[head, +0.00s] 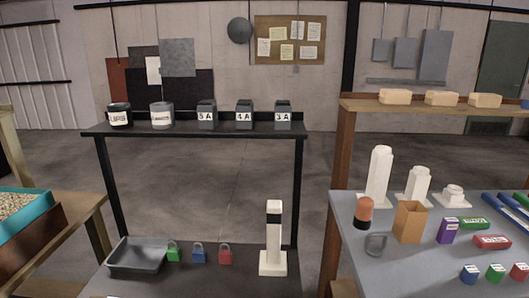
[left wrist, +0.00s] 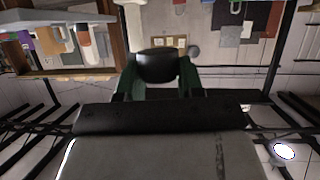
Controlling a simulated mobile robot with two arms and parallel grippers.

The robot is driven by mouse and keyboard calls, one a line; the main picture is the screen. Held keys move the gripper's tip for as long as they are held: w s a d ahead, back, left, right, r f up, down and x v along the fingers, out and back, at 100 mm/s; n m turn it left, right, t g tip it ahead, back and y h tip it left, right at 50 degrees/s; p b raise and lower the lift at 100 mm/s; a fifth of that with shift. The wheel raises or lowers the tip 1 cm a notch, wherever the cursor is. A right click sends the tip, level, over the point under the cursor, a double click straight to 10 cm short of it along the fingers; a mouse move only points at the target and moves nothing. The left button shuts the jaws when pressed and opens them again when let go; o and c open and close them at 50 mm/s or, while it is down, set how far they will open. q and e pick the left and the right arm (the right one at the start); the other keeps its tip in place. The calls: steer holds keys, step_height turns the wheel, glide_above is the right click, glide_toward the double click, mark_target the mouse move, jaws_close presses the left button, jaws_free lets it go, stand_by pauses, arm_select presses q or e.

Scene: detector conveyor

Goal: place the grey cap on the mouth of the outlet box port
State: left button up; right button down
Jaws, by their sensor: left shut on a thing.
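In the left wrist view my left gripper (left wrist: 157,72) is shut on a dark grey, rounded piece (left wrist: 157,62) that looks like the grey cap. It sits between the two dark fingers, with open space behind it. Neither gripper shows in the head view. I cannot tell for sure which thing is the outlet box port. White stepped pieces, one tall (head: 379,175), one medium (head: 418,184) and one short (head: 453,195), stand on the right table. A white post with a dark band (head: 273,238) stands upright on the left table.
A black shelf (head: 180,131) holds several labelled containers above the left table. A grey tray (head: 137,262) and three padlocks (head: 198,253) lie below. The right table (head: 350,268) carries an orange-topped bottle (head: 364,212), a brown box (head: 410,222) and small coloured boxes.

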arm_select(q)
steer(key=s+a+r+n+y, duration=0.1)
steer(key=s+a+r+y, duration=0.1)
steer(key=s+a, duration=0.3)
steer(key=w+d+f+m+h, duration=0.3)
steer(key=w+d, duration=0.6)
steer(key=d, duration=0.5)
steer(key=shift+w+f+m+g+h, duration=0.3)
steer(key=shift+w+f+h, duration=0.1)
steer(key=shift+h, duration=0.3)
steer(key=shift+a, duration=0.15)
steer(key=w+a+f, duration=0.1)
steer(key=a+f, duration=0.1)
steer(key=a, duration=0.1)
steer(key=w+a+f, duration=0.2)
steer(key=a, duration=0.1)
steer(key=w+a+f+p, duration=0.1)
steer(key=w+a+f, duration=0.1)
steer(key=a, duration=0.2)
steer(key=shift+w+f, duration=0.2)
steer(key=shift+f, duration=0.2)
steer(key=shift+a+f, duration=0.1)
steer(key=shift+f, duration=0.15)
step_height(320, 180, down, 3)
steer(key=shift+r+p, duration=0.1)
steer(key=shift+p, duration=0.35)
steer(key=shift+f, duration=0.25)
